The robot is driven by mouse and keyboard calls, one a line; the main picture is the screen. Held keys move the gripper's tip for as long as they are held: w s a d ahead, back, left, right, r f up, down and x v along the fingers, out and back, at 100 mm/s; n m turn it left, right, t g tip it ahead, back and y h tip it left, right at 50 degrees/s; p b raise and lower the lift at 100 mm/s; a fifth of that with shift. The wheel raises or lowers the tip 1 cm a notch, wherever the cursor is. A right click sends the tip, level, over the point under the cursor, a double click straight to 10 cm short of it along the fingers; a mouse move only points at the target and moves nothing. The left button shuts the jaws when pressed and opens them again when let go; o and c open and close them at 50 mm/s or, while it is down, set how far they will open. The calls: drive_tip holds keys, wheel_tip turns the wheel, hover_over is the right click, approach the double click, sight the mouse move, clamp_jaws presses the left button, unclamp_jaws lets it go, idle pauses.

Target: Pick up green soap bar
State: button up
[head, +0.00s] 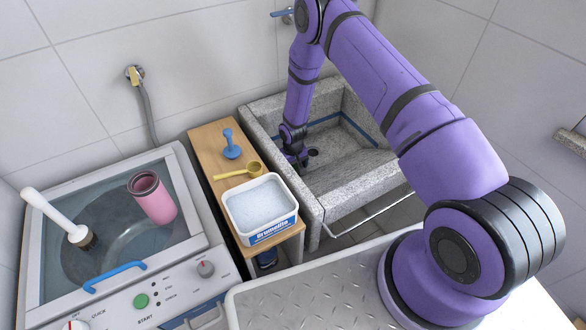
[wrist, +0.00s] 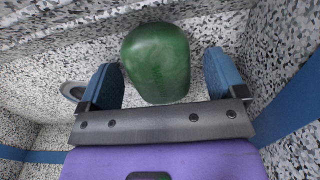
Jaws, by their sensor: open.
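The green soap bar (wrist: 157,62) shows in the wrist view on a pale patch of the speckled stone sink. It lies between the two blue fingers of my gripper (wrist: 165,80), with a gap on each side. My gripper is open and holds nothing. In the head view my gripper (head: 296,158) is down inside the stone sink (head: 352,192) near its left wall. The soap bar cannot be made out in the head view.
A wooden shelf (head: 205,150) left of the sink holds a blue stopper-like item (head: 231,150), a yellow scoop (head: 240,172) and a tub of white powder (head: 262,207). A washing machine (head: 190,255) with a pink cup (head: 152,198) stands further left. Sink walls surround my gripper.

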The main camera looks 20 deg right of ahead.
drive_tip(key=shift+c, duration=0.3)
drive_tip(key=c, duration=1)
drive_tip(key=shift+r, duration=0.1)
